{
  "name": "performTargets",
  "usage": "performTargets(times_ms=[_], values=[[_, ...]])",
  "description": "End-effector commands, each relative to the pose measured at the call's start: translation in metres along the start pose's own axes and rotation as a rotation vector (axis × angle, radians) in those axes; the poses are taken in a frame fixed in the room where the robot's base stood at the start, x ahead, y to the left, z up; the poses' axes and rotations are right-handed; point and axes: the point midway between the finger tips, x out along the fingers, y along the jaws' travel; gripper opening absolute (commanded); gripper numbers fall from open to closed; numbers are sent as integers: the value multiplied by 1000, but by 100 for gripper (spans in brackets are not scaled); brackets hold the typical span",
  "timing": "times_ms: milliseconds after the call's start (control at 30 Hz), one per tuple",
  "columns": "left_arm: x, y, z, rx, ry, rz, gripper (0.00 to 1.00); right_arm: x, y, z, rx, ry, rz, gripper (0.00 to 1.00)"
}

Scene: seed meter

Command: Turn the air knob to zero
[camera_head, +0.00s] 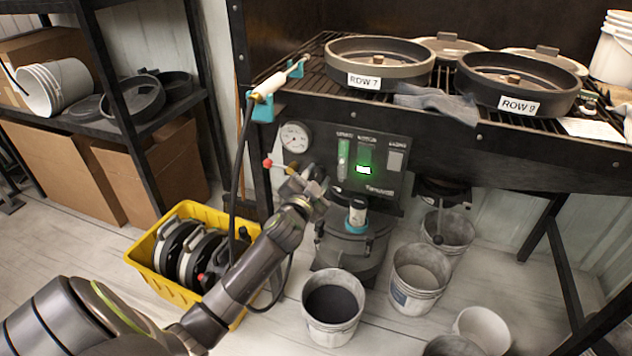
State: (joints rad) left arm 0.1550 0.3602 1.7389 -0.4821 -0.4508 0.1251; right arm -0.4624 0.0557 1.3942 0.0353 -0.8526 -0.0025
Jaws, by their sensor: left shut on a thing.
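A dark control panel (378,152) stands under the bench, with a round white pressure gauge (295,137) at its upper left and a green-lit display (364,170) in its middle. My left gripper (314,184) is at the lower left of the panel, below the gauge. It is shut on what appears to be the air knob, a dark round piece (316,172) mostly hidden by the fingers. The knob's pointer and any scale markings cannot be made out. My right gripper is out of view.
A red-tipped valve lever (268,163) sits left of my gripper, near a hanging hose. Seed meter housings labelled ROW 7 (378,78) and ROW 9 (518,105) rest on the rack above. A yellow crate (150,266) and several buckets, including one with dark contents (333,337), stand on the floor.

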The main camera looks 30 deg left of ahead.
Motion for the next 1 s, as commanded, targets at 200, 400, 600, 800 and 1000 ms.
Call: performTargets(times_ms=[200,400,600,800,1000], values=[[-1,1,3,-80,-5,1,11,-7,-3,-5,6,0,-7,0],[-1,1,2,-108,-6,2,11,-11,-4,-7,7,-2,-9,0],[-1,1,2,-113,-6,2,11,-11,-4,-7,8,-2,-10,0],[-1,1,2,-113,-6,2,35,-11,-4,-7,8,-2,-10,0],[0,0,2,-111,-4,1,56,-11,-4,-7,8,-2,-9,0]])
